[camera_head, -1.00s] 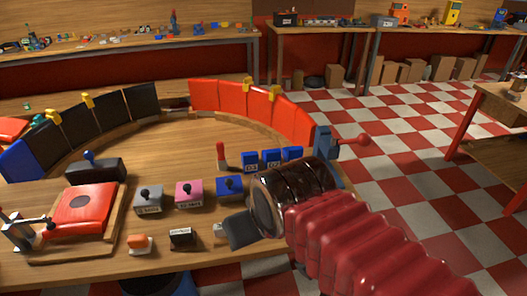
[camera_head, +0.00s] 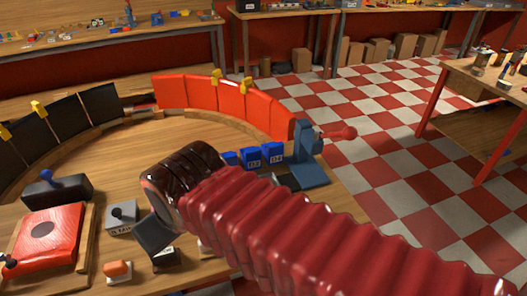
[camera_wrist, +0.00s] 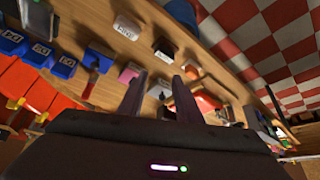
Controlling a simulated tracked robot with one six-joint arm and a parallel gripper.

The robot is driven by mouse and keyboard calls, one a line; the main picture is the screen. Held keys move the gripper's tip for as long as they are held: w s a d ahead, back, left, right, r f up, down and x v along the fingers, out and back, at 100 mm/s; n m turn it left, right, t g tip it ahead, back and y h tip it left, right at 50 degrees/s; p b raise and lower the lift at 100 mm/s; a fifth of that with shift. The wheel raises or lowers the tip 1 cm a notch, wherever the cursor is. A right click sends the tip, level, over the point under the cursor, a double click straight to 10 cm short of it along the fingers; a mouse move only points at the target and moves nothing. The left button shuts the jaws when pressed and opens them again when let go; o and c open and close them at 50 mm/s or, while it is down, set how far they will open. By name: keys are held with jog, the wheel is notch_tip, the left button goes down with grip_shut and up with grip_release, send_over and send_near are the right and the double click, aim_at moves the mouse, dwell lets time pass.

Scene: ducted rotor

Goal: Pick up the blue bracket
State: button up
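No part is plainly a loose blue bracket. The nearest match is an upright blue fixture (camera_head: 306,150) with a red ball-ended lever at the table's right edge in the head view; I cannot tell if it is the bracket. My gripper (camera_head: 155,236) is low over the front of the table, left of this fixture and apart from it. In the wrist view, my gripper's two fingers (camera_wrist: 160,80) stand apart with nothing held between them. My dark wrist and red arm hide part of the table's front.
Labelled blue blocks (camera_head: 251,157) stand left of the fixture. A grey switch box (camera_head: 121,217), a red pad (camera_head: 46,236) and an orange switch (camera_head: 117,270) are near my gripper. Red panels (camera_head: 215,103) curve behind. Checkered floor (camera_head: 385,150) is open at right.

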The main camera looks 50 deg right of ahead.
jog(key=shift+o, duration=0.4)
